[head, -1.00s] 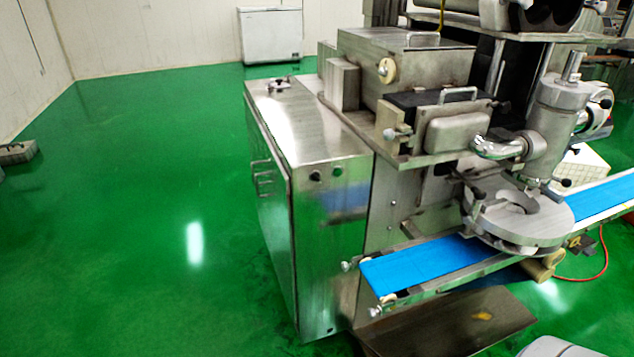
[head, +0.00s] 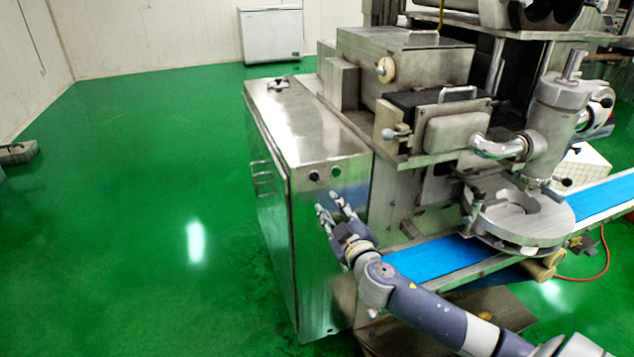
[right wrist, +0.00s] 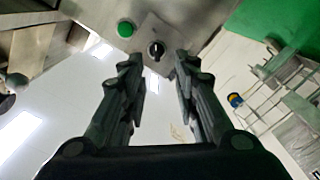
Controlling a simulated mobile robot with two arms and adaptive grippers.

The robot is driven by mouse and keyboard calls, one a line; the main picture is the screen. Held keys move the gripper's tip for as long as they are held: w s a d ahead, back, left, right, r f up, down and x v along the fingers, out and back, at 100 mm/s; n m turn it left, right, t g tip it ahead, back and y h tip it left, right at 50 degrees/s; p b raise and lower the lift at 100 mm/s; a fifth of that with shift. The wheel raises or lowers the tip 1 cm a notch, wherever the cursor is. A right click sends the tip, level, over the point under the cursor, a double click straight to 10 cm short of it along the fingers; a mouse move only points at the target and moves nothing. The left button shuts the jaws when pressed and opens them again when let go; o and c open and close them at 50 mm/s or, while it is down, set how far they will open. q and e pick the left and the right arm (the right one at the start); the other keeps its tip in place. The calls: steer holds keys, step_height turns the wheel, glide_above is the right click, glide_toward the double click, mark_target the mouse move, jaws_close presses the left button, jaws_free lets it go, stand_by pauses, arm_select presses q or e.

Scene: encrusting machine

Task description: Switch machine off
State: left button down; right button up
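The encrusting machine (head: 335,265) is a large steel unit with a cabinet at its left. On the cabinet's front, near the top, are a black rotary switch (head: 314,175) and a small green button (head: 336,171). The right wrist view shows the black switch (right wrist: 156,49) on a square plate, with the green button (right wrist: 125,28) beside it. My right gripper (head: 330,202) is open and empty, just below the switch and button in the head view. In the right wrist view, the switch appears between the fingertips (right wrist: 157,62), apart from them. My left gripper is not in view.
A blue conveyor belt (head: 435,258) runs out to the right, below my right arm's side of the machine. A round steel plate (head: 525,215) sits over the belt. A white chest (head: 271,35) stands at the back wall.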

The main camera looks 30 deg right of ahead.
mark_target(316, 179)
steer(key=x, duration=0.3)
steer(key=r+p+x, duration=0.1)
steer(key=x, duration=0.2)
steer(key=p+x, duration=0.1)
steer(key=x, duration=0.2)
steer(key=shift+w+r, duration=0.1)
steer(key=shift+r, duration=0.1)
steer(key=shift+x, duration=1.15)
steer(key=shift+a+t+y, duration=0.1)
steer(key=shift+t+y, duration=0.2)
steer(key=shift+c, duration=0.5)
steer(key=shift+f+n, duration=0.1)
steer(key=shift+n, duration=0.2)
jaws_close()
